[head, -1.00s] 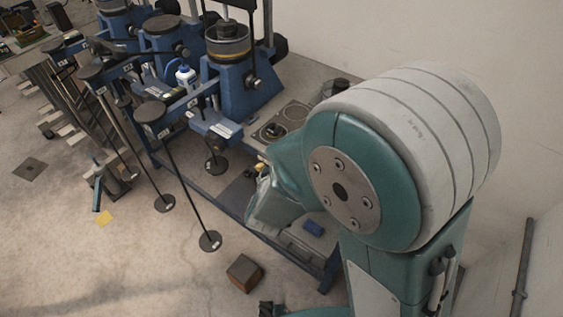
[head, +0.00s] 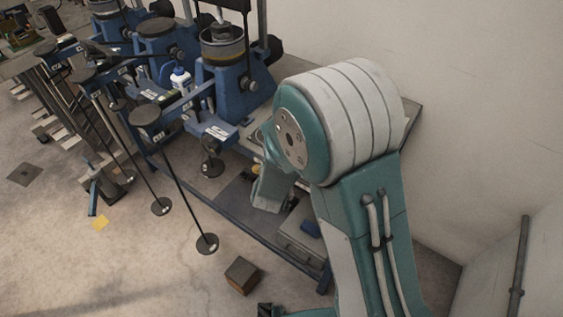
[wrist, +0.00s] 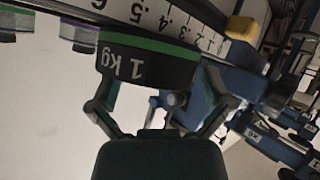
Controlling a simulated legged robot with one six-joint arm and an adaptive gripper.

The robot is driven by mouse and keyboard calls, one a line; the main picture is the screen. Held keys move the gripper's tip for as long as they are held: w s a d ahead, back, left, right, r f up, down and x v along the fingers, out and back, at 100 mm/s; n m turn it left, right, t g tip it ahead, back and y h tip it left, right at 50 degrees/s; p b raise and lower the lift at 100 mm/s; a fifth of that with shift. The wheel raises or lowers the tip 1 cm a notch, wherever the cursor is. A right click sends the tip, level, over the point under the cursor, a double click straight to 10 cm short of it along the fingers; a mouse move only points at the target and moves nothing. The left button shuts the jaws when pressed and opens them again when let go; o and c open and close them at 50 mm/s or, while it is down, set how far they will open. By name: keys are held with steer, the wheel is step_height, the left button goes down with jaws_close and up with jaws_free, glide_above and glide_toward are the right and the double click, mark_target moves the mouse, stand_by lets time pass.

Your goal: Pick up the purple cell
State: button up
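In the wrist view, a dark round piece with a faint purple band (wrist: 78,36) hangs under a numbered scale at the upper left; it may be the purple cell. My gripper (wrist: 158,78) has its two fingers spread wide. A dark weight with a green band and "1 kg" on it (wrist: 150,62) stands between or just beyond the fingertips. I cannot tell whether the fingers touch it. In the head view my arm hides my fingertips, and I cannot make out a purple cell there.
A numbered scale bar (wrist: 185,22) and a yellow block (wrist: 241,28) are close above the gripper. Blue lever machines (head: 228,90) line the wall. A brown box (head: 243,275) and round discs on rods (head: 207,244) are near the floor. The left floor is mostly free.

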steer(key=shift+s, duration=0.1)
jaws_close()
